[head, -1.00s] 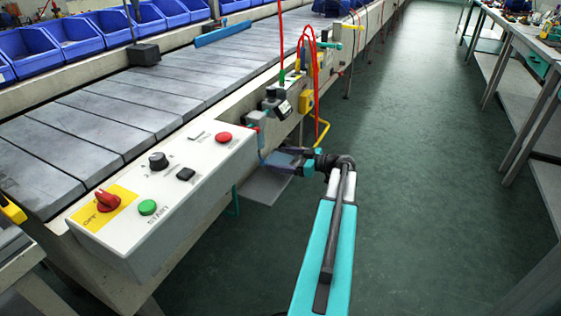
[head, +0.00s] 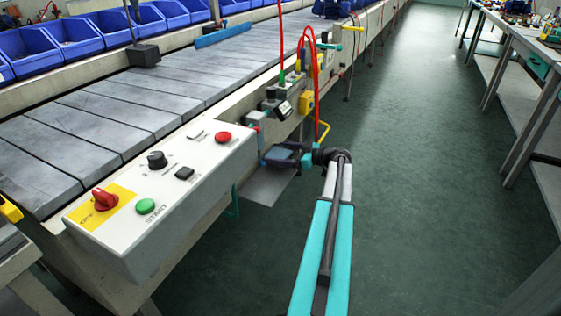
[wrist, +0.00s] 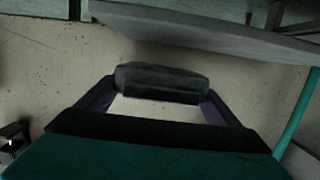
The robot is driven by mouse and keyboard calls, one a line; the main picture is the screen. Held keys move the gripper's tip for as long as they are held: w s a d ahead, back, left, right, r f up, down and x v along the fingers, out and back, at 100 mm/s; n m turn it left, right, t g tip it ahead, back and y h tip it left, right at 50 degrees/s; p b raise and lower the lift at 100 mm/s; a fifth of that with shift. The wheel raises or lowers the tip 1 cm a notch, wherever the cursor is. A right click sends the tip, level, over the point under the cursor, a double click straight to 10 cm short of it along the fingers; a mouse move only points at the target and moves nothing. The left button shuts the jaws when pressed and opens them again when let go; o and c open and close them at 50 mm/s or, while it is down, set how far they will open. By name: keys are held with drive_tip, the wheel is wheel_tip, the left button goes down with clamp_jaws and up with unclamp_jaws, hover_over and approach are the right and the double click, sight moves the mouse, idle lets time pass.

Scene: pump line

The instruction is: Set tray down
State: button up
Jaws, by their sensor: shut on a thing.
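My gripper (head: 284,155) is at the side of the conveyor, just past the right end of the control box. In the wrist view its two fingers (wrist: 160,84) stand apart, with a dark rounded block (wrist: 162,76) between their tips. A flat grey plate (head: 268,188) lies just below the gripper in the head view. It also shows as a broad slab along the top of the wrist view (wrist: 215,36), with a gap between it and the dark block. I cannot tell whether the plate or the block is part of the tray.
The white control box (head: 165,185), with a red switch and several buttons, is close on the left. A teal bar (wrist: 297,118) runs beside the plate. Cables and a yellow fitting (head: 306,103) are behind the gripper. The green floor (head: 425,180) to the right is clear.

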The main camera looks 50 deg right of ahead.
drive_tip(key=shift+w+d+f+b, duration=0.1)
drive_tip(key=shift+f+b, duration=0.65)
drive_tip(key=shift+f, duration=1)
drive_tip(key=shift+f, duration=0.2)
drive_tip(key=o, duration=1)
drive_tip(key=shift+r, duration=0.2)
drive_tip(key=shift+r, duration=0.1)
drive_tip(key=p+v, duration=0.3)
drive_tip(key=v, duration=0.9)
